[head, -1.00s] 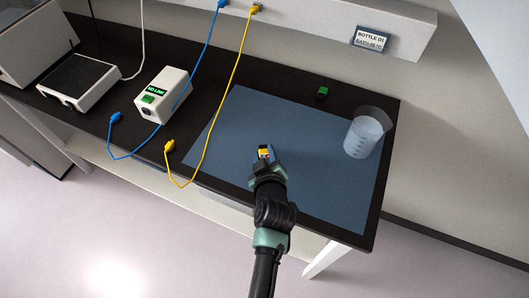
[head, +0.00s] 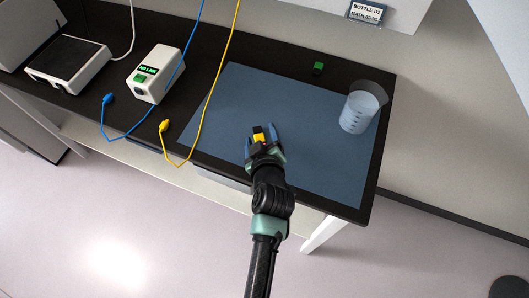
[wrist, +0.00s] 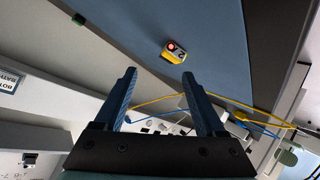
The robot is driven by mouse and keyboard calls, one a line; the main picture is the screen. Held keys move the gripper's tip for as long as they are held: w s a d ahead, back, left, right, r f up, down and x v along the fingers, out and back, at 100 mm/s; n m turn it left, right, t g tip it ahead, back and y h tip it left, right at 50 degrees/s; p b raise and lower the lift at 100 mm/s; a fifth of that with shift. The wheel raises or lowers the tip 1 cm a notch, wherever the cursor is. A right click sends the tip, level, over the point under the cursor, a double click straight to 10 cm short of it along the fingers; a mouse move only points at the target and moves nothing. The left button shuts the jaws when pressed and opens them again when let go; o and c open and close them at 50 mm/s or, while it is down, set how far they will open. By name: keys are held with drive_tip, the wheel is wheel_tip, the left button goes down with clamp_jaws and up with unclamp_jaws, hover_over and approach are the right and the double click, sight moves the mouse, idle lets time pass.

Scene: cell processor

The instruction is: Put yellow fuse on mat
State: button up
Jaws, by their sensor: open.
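The yellow fuse (head: 258,133) is a small block with a dark grey top and a red light, clearest in the wrist view (wrist: 175,51). It lies on the blue mat (head: 315,150), near the middle of the mat's width. My gripper (head: 262,139) is open, with its two blue fingers spread apart on either side of the fuse's line. In the wrist view the fuse lies just beyond the fingertips (wrist: 158,73), clear of both fingers. Part of the fuse is hidden by my gripper in the head view.
A beaker (head: 360,110) stands at the mat's right edge. A small green block (head: 318,68) sits behind the mat. Yellow (head: 164,126) and blue (head: 107,99) cable plugs, a white box reading NO LINK (head: 155,75) and a balance-like device (head: 70,60) are to the left.

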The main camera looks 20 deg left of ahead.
drive_tip(key=b+v, duration=0.1)
drive_tip(key=v, duration=0.9)
drive_tip(key=shift+s, duration=0.2)
